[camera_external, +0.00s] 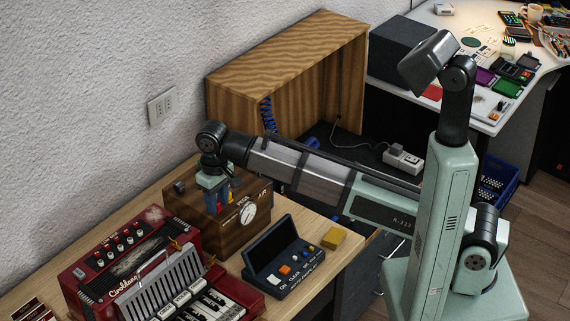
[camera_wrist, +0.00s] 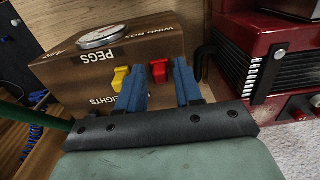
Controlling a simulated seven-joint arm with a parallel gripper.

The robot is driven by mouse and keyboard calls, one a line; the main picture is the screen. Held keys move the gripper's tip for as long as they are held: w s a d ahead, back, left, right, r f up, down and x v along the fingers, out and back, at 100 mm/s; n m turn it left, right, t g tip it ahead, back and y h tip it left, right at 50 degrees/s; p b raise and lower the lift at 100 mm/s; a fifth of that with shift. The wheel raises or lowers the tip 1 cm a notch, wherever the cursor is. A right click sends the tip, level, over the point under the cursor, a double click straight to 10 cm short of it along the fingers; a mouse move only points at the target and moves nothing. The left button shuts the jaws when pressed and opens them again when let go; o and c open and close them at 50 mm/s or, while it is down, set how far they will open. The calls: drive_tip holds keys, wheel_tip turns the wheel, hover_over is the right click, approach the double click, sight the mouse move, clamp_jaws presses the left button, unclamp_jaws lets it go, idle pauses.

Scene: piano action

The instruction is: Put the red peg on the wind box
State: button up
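The wind box (camera_external: 177,203) is a brown wooden box with a round gauge, standing on the bench; it also shows in the wrist view (camera_wrist: 65,72), lettered "WIND BOX" and "PEGS". The red peg (camera_wrist: 160,70) shows in the wrist view against the box, between my fingers, with gaps on both sides. A yellow peg (camera_wrist: 121,78) is just left of it, beside my left finger. My gripper (camera_external: 220,199) points down at the box, with its blue fingers (camera_wrist: 161,85) apart. I cannot tell exactly how the red peg's lower end sits.
A red accordion (camera_external: 105,262) stands close on the left of the box. An open wooden cabinet (camera_external: 290,60) is behind. Bare bench shows near the right edge.

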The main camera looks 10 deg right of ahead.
drive_tip(key=shift+o, duration=0.4)
drive_tip(key=shift+r, duration=0.1)
wheel_tip(320, 180, up, 12)
idle(0.5)
